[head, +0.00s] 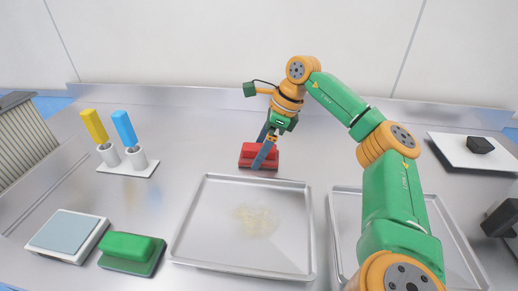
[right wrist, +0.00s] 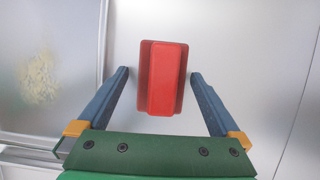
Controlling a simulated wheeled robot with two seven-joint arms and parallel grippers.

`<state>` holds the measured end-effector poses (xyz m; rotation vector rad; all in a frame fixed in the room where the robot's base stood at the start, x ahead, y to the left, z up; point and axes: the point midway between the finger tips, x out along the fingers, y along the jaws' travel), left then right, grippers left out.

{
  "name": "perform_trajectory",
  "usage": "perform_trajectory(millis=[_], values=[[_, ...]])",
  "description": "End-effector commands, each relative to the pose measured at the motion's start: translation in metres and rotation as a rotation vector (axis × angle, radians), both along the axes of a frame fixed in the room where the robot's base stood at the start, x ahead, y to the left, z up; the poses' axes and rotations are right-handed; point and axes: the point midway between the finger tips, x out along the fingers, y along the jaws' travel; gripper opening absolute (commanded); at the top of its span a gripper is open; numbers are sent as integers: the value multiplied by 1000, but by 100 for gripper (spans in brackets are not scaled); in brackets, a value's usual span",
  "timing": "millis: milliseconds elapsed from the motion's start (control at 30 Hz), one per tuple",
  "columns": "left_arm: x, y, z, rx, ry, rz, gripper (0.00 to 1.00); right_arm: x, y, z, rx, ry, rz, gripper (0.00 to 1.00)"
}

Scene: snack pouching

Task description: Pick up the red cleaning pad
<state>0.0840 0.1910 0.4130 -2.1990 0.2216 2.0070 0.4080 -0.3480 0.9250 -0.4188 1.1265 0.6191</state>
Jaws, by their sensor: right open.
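The red cleaning pad (head: 250,155) lies on the steel table behind the middle tray in the head view. It has a raised red block on a darker red base. In the right wrist view the red cleaning pad (right wrist: 163,78) lies just ahead of and between the fingertips, with a gap on each side. My right gripper (head: 262,158) is open and pointed down at the pad; its blue fingers partly cover the pad in the head view. The open right gripper also shows in the right wrist view (right wrist: 160,76). My left gripper is not in view.
A steel tray (head: 185,222) with pale crumbs lies in front of the pad; another tray (head: 343,235) sits to its right, partly behind my arm. A green pad (head: 131,250), a scale (head: 68,235) and a holder with yellow and blue handles (head: 128,165) stand left.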

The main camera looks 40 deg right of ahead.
Motion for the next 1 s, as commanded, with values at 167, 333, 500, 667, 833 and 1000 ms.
perform_trajectory(millis=[167,333,500,667,833,1000], values=[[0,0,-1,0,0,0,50,3,3,-9,1,-2,0,100],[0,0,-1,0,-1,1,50,3,3,-9,1,-2,-1,86],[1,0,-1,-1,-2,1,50,3,2,-8,1,-2,-1,41],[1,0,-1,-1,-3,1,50,3,2,-8,1,-2,-1,24],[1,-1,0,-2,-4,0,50,3,2,-5,1,-2,0,23],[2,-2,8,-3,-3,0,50,4,3,21,2,-5,0,23]])
